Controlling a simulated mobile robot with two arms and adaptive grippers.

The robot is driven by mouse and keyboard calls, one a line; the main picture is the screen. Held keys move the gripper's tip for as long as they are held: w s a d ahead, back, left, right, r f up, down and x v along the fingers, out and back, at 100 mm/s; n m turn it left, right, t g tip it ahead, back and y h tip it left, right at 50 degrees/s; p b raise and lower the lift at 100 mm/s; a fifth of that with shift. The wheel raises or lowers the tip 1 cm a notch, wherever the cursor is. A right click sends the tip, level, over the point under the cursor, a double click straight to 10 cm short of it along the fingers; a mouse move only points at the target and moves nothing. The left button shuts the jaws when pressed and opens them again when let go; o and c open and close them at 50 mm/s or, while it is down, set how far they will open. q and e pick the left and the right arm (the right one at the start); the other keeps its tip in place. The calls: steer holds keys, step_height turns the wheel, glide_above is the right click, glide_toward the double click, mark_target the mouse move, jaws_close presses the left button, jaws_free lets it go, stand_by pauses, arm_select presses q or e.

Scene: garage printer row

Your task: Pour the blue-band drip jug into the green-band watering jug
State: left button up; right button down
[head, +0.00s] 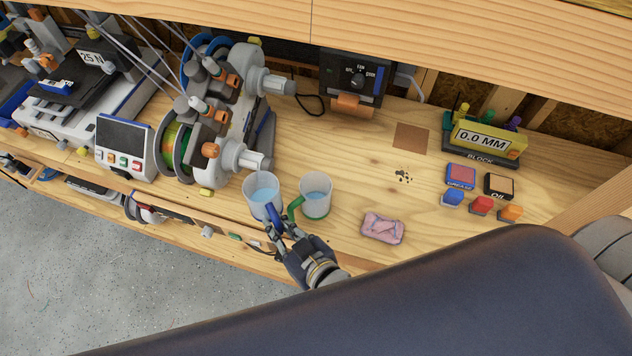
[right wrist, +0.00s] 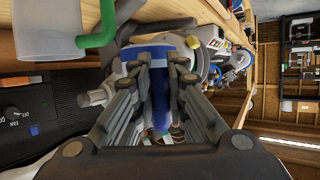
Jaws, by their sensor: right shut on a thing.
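The blue-band drip jug (head: 262,189) is a pale clear cup with bluish liquid inside, near the bench's front edge. My right gripper (head: 275,228) is shut on its blue handle, which shows between the fingers in the right wrist view (right wrist: 160,105). The jug looks about upright; I cannot tell whether it touches the bench. The green-band watering jug (head: 317,187) stands upright just to its right, also with bluish liquid, its green handle toward the front left. It also shows at the upper left of the right wrist view (right wrist: 45,28). My left gripper is not in view.
A spool machine (head: 215,120) with grey cylinders stands close behind and left of the jugs. A pink sponge (head: 383,228) lies to the right. Coloured blocks and a gauge (head: 484,140) stand at the far right. The bench middle is mostly clear.

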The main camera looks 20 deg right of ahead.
mark_target(278, 206)
steer(key=d+m+y, duration=0.1)
steer(key=d+r+m+y, duration=0.1)
steer(key=m, duration=0.1)
steer(key=d+r+m+y, duration=0.1)
steer(key=shift+w+d+r, duration=0.1)
steer(key=shift+w+r, duration=0.05)
steer(key=shift+w, duration=0.1)
steer(key=f+m+y+b, duration=0.1)
steer(key=b, duration=0.2)
steer(key=shift+w+d+m+t, duration=0.1)
steer(key=shift+d+m+t, duration=0.2)
steer(key=shift+d, duration=0.1)
steer(key=shift+r+b, duration=0.1)
steer(key=shift+b, duration=0.2)
steer(key=shift+r, duration=0.15)
steer(key=shift+a, duration=0.1)
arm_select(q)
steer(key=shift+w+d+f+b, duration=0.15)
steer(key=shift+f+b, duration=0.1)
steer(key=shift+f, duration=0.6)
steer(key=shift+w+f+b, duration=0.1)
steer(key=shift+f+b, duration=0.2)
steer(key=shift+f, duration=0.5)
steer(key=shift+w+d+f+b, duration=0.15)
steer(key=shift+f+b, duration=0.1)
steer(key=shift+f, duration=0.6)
arm_select(e)
steer(key=shift+m+y, duration=0.3)
steer(key=shift+m, duration=0.1)
